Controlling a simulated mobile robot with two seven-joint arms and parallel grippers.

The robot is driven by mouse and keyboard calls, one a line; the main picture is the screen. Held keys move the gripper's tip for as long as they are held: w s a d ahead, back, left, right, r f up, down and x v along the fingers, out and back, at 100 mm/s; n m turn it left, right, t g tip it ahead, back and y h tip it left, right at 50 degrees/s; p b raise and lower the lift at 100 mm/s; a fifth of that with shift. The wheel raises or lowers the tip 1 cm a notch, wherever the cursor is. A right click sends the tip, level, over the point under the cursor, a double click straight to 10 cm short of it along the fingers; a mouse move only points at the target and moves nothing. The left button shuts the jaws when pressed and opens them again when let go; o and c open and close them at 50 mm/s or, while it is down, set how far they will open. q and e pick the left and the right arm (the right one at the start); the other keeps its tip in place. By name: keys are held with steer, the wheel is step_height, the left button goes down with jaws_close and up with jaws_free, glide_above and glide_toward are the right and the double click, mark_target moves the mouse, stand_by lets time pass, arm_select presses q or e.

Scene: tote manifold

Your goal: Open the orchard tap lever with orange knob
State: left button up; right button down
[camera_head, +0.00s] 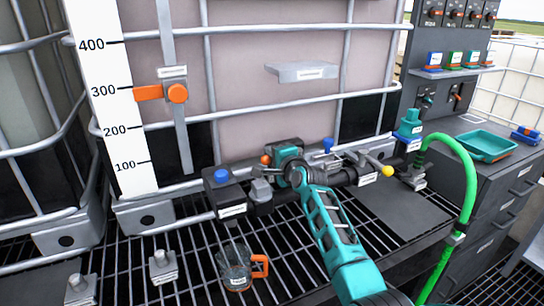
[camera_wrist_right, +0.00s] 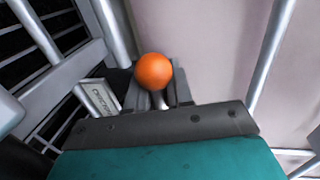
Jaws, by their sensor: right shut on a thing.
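The orange knob (camera_wrist_right: 154,71) of the tap lever sits between the fingers of my right gripper (camera_wrist_right: 158,98) in the right wrist view. The gripper is shut on the lever just below the knob. In the head view the orange knob (camera_head: 266,160) shows small beside my right gripper (camera_head: 283,168), at the manifold pipe (camera_head: 340,181). The wrist hides most of the lever and its valve. A white label (camera_wrist_right: 100,104) with partly readable lettering lies left of the fingers. My left gripper is not in view.
A lever with a yellow knob (camera_head: 387,171) and a blue knob (camera_head: 328,144) stand right of my gripper. A clear jug (camera_head: 235,266) stands on the grate below. A green hose (camera_head: 466,190) hangs at right.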

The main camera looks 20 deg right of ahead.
stand_by(0.4)
steer(key=n+y+b, duration=0.1)
steer(key=s+n+y+b, duration=0.1)
steer(key=b, duration=0.1)
steer(key=shift+s+f+y, duration=0.1)
steer(key=shift+f+y, duration=0.1)
steer(key=shift+y, duration=0.1)
steer(key=shift+s+y, duration=0.15)
steer(key=shift+y, duration=0.15)
steer(key=shift+s+r+n+g+y+b, duration=0.1)
steer(key=shift+n+g+y+b, duration=0.2)
steer(key=shift+n+b, duration=0.15)
steer(key=shift+s+a+r, duration=0.1)
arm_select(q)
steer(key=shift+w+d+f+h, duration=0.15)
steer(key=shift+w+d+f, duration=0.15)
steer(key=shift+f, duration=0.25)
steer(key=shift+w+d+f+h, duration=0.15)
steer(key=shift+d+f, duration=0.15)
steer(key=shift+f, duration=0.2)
